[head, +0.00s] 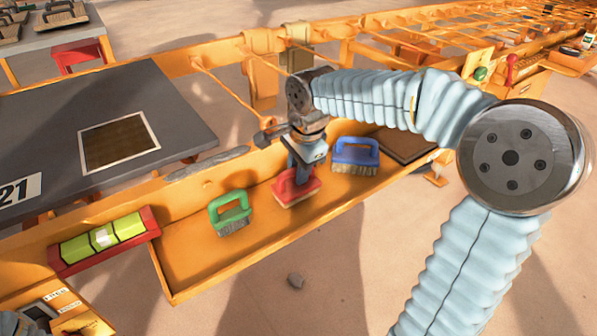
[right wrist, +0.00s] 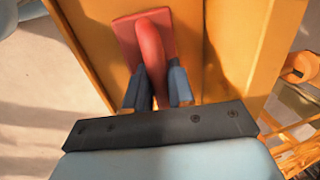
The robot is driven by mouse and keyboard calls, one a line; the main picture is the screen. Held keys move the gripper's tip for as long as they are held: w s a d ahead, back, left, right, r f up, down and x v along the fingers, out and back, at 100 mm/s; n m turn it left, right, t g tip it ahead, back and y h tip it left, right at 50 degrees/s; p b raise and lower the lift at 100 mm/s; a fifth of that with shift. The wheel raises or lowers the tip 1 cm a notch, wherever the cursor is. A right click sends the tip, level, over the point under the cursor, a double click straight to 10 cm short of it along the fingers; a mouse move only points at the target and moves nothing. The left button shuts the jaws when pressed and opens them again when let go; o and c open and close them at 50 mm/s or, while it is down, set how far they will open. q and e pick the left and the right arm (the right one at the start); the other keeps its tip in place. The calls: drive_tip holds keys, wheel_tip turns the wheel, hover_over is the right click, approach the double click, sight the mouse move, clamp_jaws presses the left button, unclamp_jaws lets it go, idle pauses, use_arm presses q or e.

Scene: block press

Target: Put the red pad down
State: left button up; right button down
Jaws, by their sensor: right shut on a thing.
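The red pad (head: 297,190) is a red block with a handle, in the orange tray (head: 185,262) between a green-handled brush and a blue-handled brush. My right gripper (head: 304,168) points down over it and is shut on its handle. In the right wrist view the red pad (right wrist: 150,42) shows its handle between the two fingers of my right gripper (right wrist: 160,85). The pad is at the tray floor; I cannot tell whether it touches. My left gripper is not clearly in view.
The green-handled brush (head: 231,213) stands left of the pad and the blue-handled brush (head: 355,156) right of it. A dark table (head: 60,135) stands behind left. Tray floor shows free between the brushes and the front edge.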

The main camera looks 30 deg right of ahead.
sight(305, 188)
drive_tip(key=shift+f, duration=0.3)
drive_tip(key=c, duration=1.4)
unclamp_jaws()
drive_tip(key=shift+f, duration=0.1)
drive_tip(key=o, duration=0.4)
drive_tip(key=shift+o, duration=0.2)
drive_tip(key=shift+r, duration=0.35)
drive_tip(key=p+v, duration=0.2)
drive_tip(key=v, duration=0.9)
drive_tip(key=shift+r, duration=0.35)
